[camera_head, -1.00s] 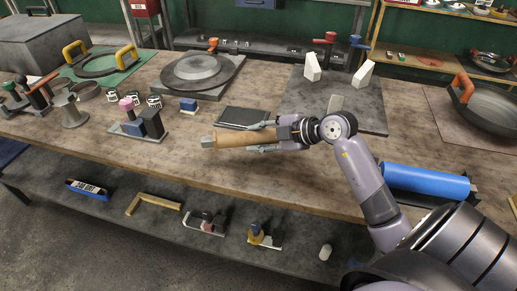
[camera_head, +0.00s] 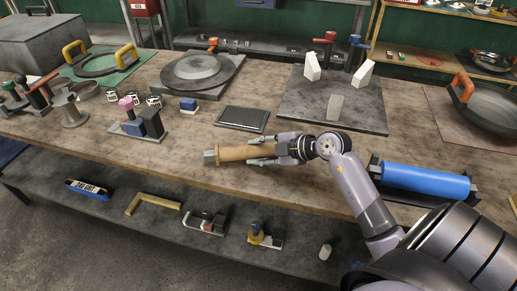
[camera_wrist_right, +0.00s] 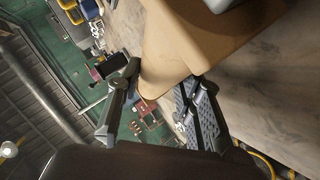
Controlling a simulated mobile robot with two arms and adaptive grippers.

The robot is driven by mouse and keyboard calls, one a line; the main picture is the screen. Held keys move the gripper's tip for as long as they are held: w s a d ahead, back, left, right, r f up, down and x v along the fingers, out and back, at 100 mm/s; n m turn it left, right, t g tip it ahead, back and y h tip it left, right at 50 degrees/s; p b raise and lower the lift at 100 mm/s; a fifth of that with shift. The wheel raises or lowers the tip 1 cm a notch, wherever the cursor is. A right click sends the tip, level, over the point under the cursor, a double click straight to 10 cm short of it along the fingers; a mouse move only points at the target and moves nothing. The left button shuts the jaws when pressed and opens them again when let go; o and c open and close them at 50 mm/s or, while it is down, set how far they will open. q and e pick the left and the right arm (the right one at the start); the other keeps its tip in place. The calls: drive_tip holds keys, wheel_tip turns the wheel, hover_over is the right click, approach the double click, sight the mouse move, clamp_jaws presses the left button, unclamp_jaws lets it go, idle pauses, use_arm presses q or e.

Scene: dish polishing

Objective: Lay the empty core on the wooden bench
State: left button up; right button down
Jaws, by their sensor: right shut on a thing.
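The empty core (camera_head: 236,153) is a brown cardboard-like tube with a grey end at its left. It lies level over the front part of the wooden bench (camera_head: 290,190). My right gripper (camera_head: 262,150) is shut on the core's right part, one finger on each side. In the right wrist view the brown core (camera_wrist_right: 190,40) fills the space between the fingers of the gripper (camera_wrist_right: 165,88). The core is close above the bench or touching it; I cannot tell which. My left gripper is not in view.
A blue roll (camera_head: 425,181) lies on the bench to the right. Behind the core are a dark flat pad (camera_head: 242,118) and a grey plate (camera_head: 300,107) with white blocks. A small block fixture (camera_head: 140,124) stands to the left. The bench's front left stretch is bare.

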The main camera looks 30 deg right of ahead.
drive_tip(key=c, duration=1.1)
unclamp_jaws()
drive_tip(key=shift+f, duration=0.2)
drive_tip(key=shift+r, duration=0.25)
drive_tip(key=v, duration=0.6)
drive_tip(key=b+v, duration=0.1)
drive_tip(key=v, duration=0.5)
drive_tip(key=shift+r, duration=0.5)
drive_tip(key=shift+s+f, duration=0.1)
